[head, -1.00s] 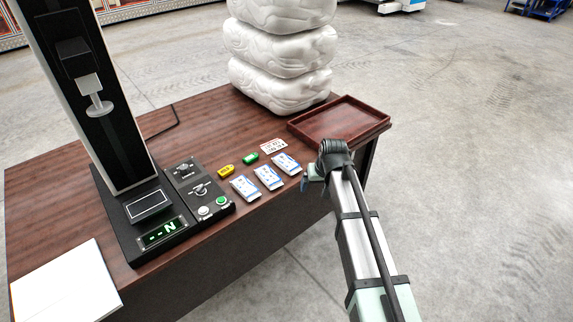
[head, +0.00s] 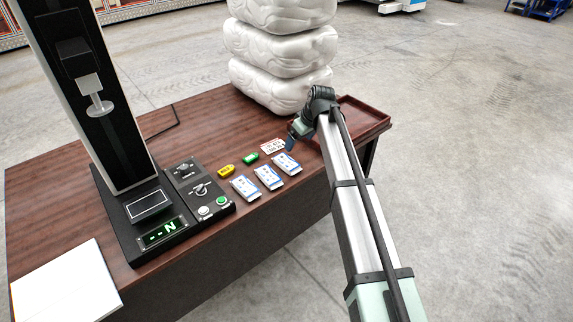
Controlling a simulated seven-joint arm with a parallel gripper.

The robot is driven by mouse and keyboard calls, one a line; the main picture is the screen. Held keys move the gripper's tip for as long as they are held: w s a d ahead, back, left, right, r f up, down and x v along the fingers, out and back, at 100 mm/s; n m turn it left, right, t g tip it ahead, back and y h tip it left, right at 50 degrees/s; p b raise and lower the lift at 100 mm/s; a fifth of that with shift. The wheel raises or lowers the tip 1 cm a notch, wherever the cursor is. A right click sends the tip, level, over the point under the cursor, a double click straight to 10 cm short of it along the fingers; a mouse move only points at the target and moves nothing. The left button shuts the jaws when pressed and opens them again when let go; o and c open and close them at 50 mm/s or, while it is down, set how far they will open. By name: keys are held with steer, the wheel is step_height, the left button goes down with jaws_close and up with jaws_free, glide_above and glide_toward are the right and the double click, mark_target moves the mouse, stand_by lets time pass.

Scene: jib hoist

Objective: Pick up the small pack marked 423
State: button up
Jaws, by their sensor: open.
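Three small white and blue packs lie in a row on the brown table: a left pack (head: 245,188), a middle pack (head: 268,177) and a right pack (head: 287,163). Their markings are too small to read, so I cannot tell which one is 423. My gripper (head: 291,143) is open and empty, just above and behind the right pack, beside the white printed card (head: 272,146). My arm comes in from the lower right and hides part of the tray.
A reddish-brown tray (head: 366,115) sits at the table's right end. White wrapped bundles (head: 275,85) are stacked behind. A yellow item (head: 226,171) and a green item (head: 250,158) lie near the packs. A black column with a control panel (head: 200,190) stands left.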

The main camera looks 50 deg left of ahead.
glide_above(287, 162)
steer(key=w+d, duration=0.1)
steer(key=d, duration=0.1)
step_height(287, 162, down, 7)
steer(key=shift+d+f, duration=0.15)
steer(key=shift+f, duration=0.05)
steer(key=shift+s+x, duration=0.15)
steer(key=shift+x, duration=1)
steer(key=shift+s+x, duration=0.15)
steer(key=shift+x, duration=0.95)
steer(key=shift+a+f, duration=0.2)
steer(key=shift+f, duration=0.25)
steer(key=shift+f, duration=0.25)
steer(key=shift+c, duration=0.2)
steer(key=c, duration=1)
